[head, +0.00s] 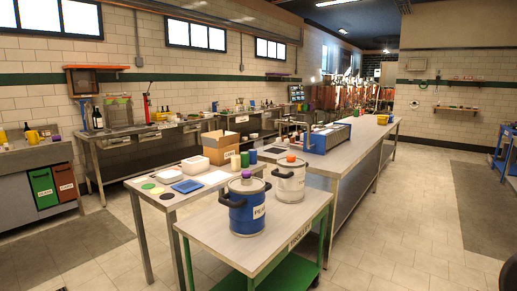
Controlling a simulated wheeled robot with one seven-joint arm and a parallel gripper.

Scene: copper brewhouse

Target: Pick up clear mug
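I cannot make out a clear mug in the head view. Small items on the far benches are too small to tell apart. My gripper is not in view.
A green-framed trolley (215,222) in front carries a blue pot (248,212) and a white pot (288,187). Behind it, a table (166,201) holds a cardboard box (221,149), trays and coloured discs. The long bench (345,158) stands behind. Floor (400,220) is clear at right.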

